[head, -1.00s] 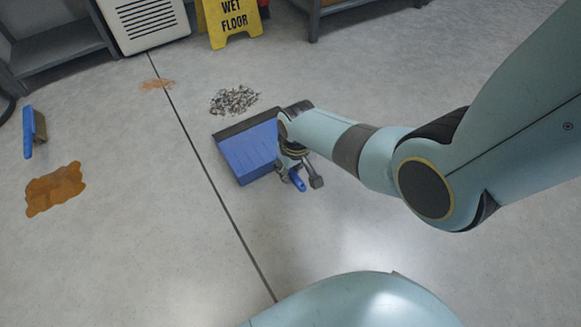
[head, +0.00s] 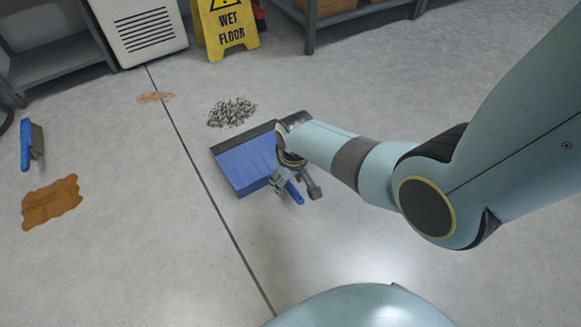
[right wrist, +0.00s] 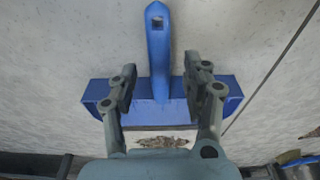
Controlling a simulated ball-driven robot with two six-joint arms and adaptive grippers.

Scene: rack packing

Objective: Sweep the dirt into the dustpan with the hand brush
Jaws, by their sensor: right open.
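The blue dustpan (head: 242,163) lies on the floor, its dark lip facing the pile of grey dirt (head: 232,112) just beyond it. My right gripper (head: 296,190) is open at the dustpan's handle (head: 294,192). In the right wrist view the blue handle (right wrist: 158,50) passes between the two spread fingers (right wrist: 160,85), with gaps on both sides. The dirt (right wrist: 160,142) also shows there past the pan. The blue hand brush (head: 26,146) with dark bristles lies apart at the far left. My left gripper is not in view.
A brown spill (head: 51,202) lies at the left and a smaller orange stain (head: 155,97) farther back. A yellow wet floor sign (head: 228,28), a white vented unit (head: 145,30) and grey shelving (head: 60,58) stand at the back. The front floor is clear.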

